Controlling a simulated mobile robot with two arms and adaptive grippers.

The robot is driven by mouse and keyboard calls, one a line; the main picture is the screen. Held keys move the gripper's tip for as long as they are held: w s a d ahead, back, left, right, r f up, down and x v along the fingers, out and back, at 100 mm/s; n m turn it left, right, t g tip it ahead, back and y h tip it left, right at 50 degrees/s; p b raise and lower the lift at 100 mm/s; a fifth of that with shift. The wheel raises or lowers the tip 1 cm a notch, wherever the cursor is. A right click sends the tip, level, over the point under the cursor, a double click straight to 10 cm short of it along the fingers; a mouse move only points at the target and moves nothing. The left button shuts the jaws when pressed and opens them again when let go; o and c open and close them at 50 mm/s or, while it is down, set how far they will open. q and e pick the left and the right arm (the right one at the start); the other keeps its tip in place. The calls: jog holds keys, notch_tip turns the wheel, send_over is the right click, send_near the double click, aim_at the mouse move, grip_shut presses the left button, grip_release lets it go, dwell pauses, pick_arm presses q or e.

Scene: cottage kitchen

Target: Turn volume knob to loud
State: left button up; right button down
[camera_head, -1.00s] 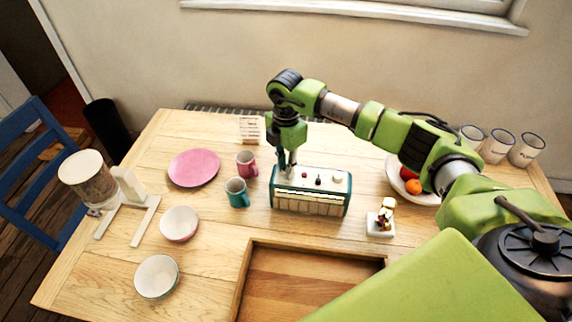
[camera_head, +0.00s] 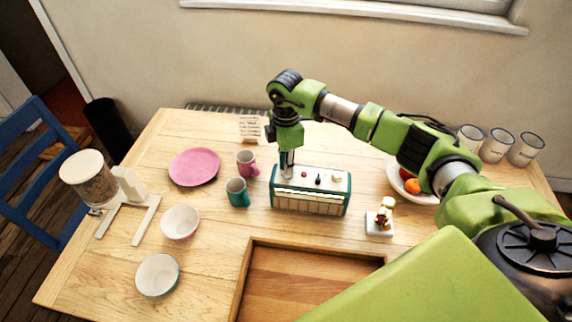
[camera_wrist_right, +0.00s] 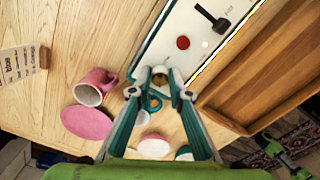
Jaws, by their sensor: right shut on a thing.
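The radio (camera_head: 311,205), with a teal case and a white top, stands on the table. Its top carries a red button (camera_wrist_right: 183,43), a black lever switch (camera_wrist_right: 212,18) and a pale knob (camera_head: 337,178). A small brass-coloured knob (camera_wrist_right: 160,75) is near the radio's left end. My right gripper (camera_head: 287,174) points down at that end, and in the right wrist view its fingers (camera_wrist_right: 161,92) are shut on the brass knob, one on each side. In the head view the gripper hides this knob. My left gripper is not in view.
A teal mug (camera_head: 237,192) and a pink mug (camera_head: 246,164) stand close to the radio's left. A figurine (camera_head: 385,212) on a white base stands to its right, with a fruit bowl (camera_head: 425,198) behind. A wooden tray (camera_head: 250,268) lies in front.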

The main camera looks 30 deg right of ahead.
jog(key=c, duration=1.9)
grip_release()
notch_tip(320, 180, up, 12)
jog(key=shift+r, duration=0.1)
